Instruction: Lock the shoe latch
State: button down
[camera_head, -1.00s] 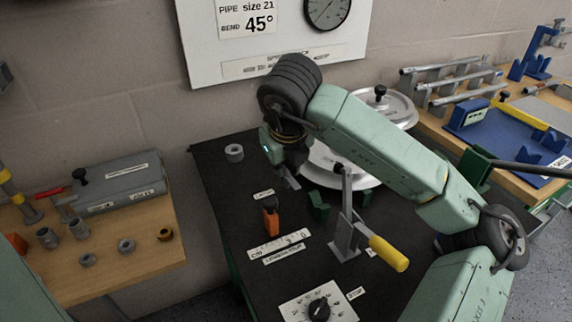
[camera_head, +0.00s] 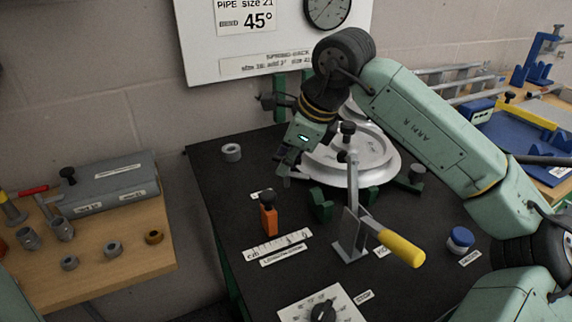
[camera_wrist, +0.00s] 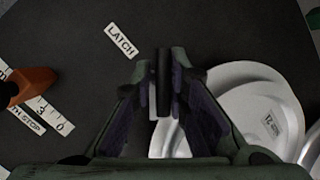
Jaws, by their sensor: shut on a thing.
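My gripper (camera_head: 288,172) is low over the black bench, at the left edge of the pale round former (camera_head: 376,163). In the wrist view my gripper (camera_wrist: 163,88) is shut on a narrow dark bar (camera_wrist: 163,65), which I take to be the shoe latch. The fingers hide part of it, and I cannot tell whether it is locked. A "LATCH" label (camera_wrist: 121,40) lies on the bench just beyond the fingertips. The former (camera_wrist: 235,90), marked 21, lies right of the fingers in the wrist view.
An orange stop (camera_head: 269,218) with a black knob stands near the length scale (camera_head: 278,245). A yellow-handled lever (camera_head: 400,248) stands right of it. A dial (camera_head: 322,308) is at the front, a blue-topped button (camera_head: 460,238) at the right, and a grey ring (camera_head: 231,152) at the back left.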

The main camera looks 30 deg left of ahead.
jog(key=n, duration=0.1)
jog(key=n+g, duration=0.1)
jog(key=n, duration=0.1)
jog(key=shift+w+r+n, duration=0.15)
jog(key=shift+w+n, duration=0.15)
jog(key=shift+n+g+h+p, duration=0.4)
jog(key=shift+n+g+p, duration=0.5)
jog(key=shift+n, duration=1.3)
jog(key=shift+g, duration=0.3)
jog(key=c, duration=1.6)
grip_release()
jog(key=shift+s+f, duration=0.1)
jog(key=shift+f, duration=0.1)
jog(key=shift+c, duration=0.2)
jog(key=v, duration=1.2)
jog(key=shift+a, duration=0.1)
